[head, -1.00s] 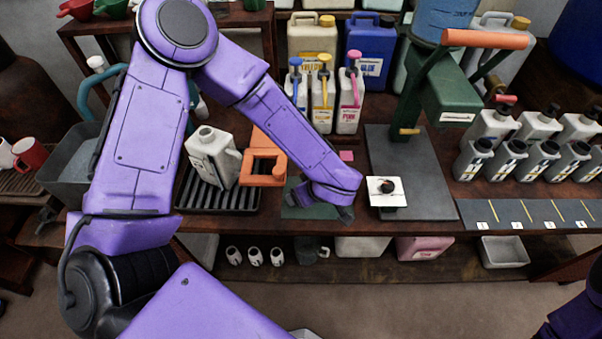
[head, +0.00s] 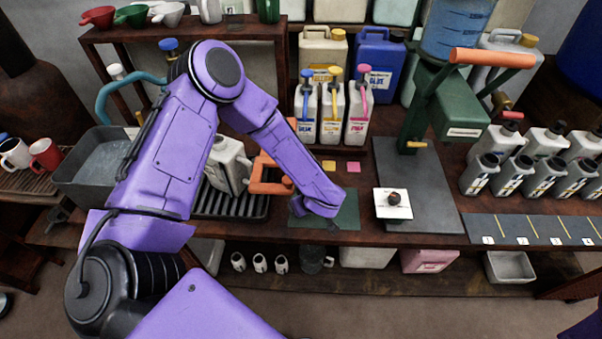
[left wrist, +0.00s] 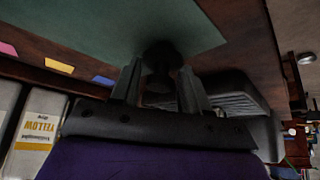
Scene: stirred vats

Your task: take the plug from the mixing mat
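The green mixing mat (head: 347,212) lies on the bench's front part, partly covered by my left arm. It also shows in the left wrist view (left wrist: 110,28). A dark plug (left wrist: 162,56) stands out at the mat's edge in the left wrist view, at the fingertips of my left gripper (left wrist: 160,76). The fingers are apart on either side of the plug, and I see no clear grip on it. In the head view my left gripper (head: 322,216) is low over the mat, and the plug there is hidden. My right gripper is out of view.
A dark, round-topped thing (head: 394,197) sits on a white square (head: 380,210) right of the mat. An orange-handled green press (head: 450,105) stands behind it. An orange stand (head: 262,185) and a white jug (head: 218,170) on a black rack are left. Yellow and pink squares lie behind the mat.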

